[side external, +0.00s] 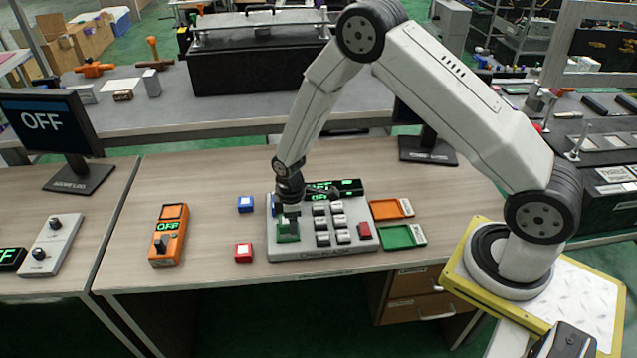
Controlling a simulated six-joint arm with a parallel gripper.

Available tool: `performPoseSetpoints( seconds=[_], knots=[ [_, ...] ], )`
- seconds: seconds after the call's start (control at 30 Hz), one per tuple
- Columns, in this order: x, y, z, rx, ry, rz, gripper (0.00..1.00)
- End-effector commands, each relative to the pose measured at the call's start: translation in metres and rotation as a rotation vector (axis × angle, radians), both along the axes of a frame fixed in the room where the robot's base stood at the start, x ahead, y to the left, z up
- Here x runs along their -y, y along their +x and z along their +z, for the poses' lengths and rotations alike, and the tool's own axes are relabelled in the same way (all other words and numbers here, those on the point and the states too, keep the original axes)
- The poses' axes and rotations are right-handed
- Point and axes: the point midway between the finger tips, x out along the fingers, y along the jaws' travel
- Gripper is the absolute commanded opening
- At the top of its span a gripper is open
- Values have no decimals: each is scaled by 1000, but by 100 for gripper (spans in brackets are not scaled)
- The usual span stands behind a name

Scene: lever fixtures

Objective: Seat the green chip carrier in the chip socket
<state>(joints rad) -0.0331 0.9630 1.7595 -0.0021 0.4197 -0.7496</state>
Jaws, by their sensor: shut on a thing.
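My gripper (290,212) points straight down over the left part of a grey console (340,249). It is shut on the green chip carrier (288,233), a small green block that shows just below the fingers. The carrier is at the left front of the console's top face. The chip socket cannot be made out; the gripper and carrier cover that part of the console. I cannot tell whether the carrier touches the console or is a little above it.
Grey keys (323,224) and a red key (364,230) stand right of the gripper, with a lit display (347,187) behind. An orange tray (391,208) and a green tray (403,236) lie right. A blue block (245,204), red block (243,252) and orange device (169,235) lie left.

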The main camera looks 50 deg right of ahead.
Motion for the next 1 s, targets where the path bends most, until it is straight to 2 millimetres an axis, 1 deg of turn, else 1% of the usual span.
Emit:
performPoseSetpoints(
  seconds=[0.57, 1.0],
  knots=[
    [0, 0, 0, 0, 0, 0, 0],
    [0, 0, -7, 0, 0, 0, 0]
  ],
)
